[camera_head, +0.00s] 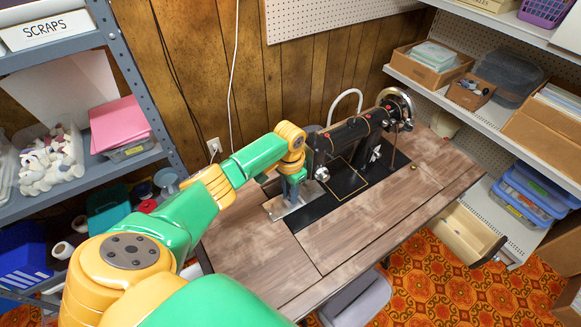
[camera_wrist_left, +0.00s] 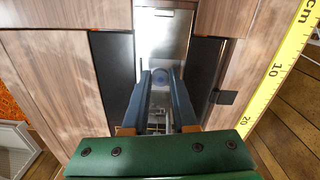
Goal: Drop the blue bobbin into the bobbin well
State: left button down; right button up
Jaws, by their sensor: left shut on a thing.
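My left gripper (camera_head: 292,190) is low over the left end of the black sewing machine bed. In the left wrist view its two dark fingers (camera_wrist_left: 162,76) are close together on a small blue round thing, the blue bobbin (camera_wrist_left: 161,78). The bright metal plate (camera_wrist_left: 163,38) of the bed lies beneath and beyond the fingertips; it also shows in the head view (camera_head: 283,208). I cannot make out the bobbin well clearly; the fingers cover part of the area. Some metal parts (camera_wrist_left: 157,118) show between the fingers. My right gripper is not in view.
The black sewing machine (camera_head: 350,140) stands just right of my left gripper. The wooden table top (camera_head: 350,230) is mostly clear in front. A yellow measuring tape (camera_wrist_left: 272,80) runs along its edge. An open drawer (camera_head: 465,235) sticks out at right; shelves flank both sides.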

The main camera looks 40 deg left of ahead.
pick_arm(q)
jog(key=shift+f, duration=0.1)
dwell(0.8)
jog(key=shift+f+b, duration=0.4)
jog(key=shift+f, duration=0.35)
jog(key=c, duration=0.6)
grip_release()
notch_tip(320, 180, up, 7)
jog(key=shift+r+p, duration=0.1)
jog(key=shift+p, duration=0.5)
jog(key=shift+a, duration=0.1)
